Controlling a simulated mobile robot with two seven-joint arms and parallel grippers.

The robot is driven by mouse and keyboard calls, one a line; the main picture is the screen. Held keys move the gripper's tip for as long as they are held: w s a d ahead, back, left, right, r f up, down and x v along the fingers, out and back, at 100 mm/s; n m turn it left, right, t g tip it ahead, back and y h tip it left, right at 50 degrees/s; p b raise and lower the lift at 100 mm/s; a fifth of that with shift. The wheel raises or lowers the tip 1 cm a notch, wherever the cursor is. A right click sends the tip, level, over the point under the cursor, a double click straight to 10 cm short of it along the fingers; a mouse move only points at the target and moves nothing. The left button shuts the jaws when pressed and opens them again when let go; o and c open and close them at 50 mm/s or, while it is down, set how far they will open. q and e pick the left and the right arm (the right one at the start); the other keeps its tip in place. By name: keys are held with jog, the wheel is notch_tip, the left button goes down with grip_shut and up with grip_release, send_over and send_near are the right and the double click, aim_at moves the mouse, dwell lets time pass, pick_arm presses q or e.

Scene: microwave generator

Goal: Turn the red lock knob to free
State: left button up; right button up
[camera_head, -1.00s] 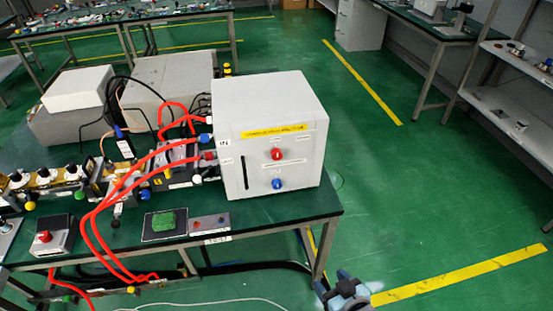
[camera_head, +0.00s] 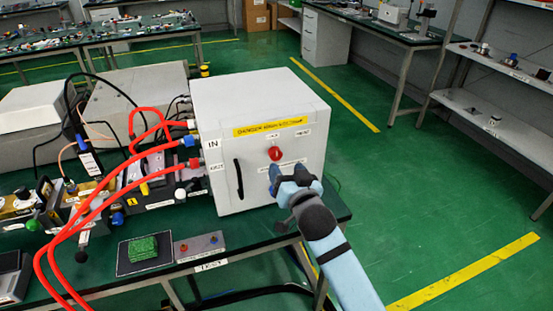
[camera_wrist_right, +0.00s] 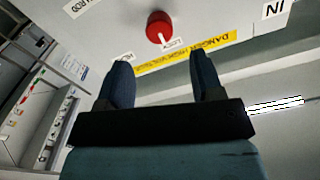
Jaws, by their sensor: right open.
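The red lock knob (camera_head: 276,154) is on the front face of the white box (camera_head: 230,110), below a yellow warning strip. It also shows in the right wrist view (camera_wrist_right: 159,27), where its white pointer mark faces a small label that seems to read LOCK (camera_wrist_right: 172,43). My right gripper (camera_head: 272,174) is in front of the box, just below the knob. In the right wrist view its two blue fingers (camera_wrist_right: 161,62) are apart and empty, with the knob beyond their tips, roughly centred between them. My left gripper is in neither view.
Red hoses (camera_head: 75,215) run from the left side of the box across the green bench. A green block on a black plate (camera_head: 143,248) and a small grey switch box (camera_head: 199,246) are on the bench front. Open floor (camera_head: 430,200) is to the right.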

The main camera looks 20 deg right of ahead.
aim_at(277, 155)
jog(key=w+b, duration=0.2)
jog(key=w, duration=0.5)
jog(key=shift+w+a, duration=0.15)
jog(key=c, duration=0.9)
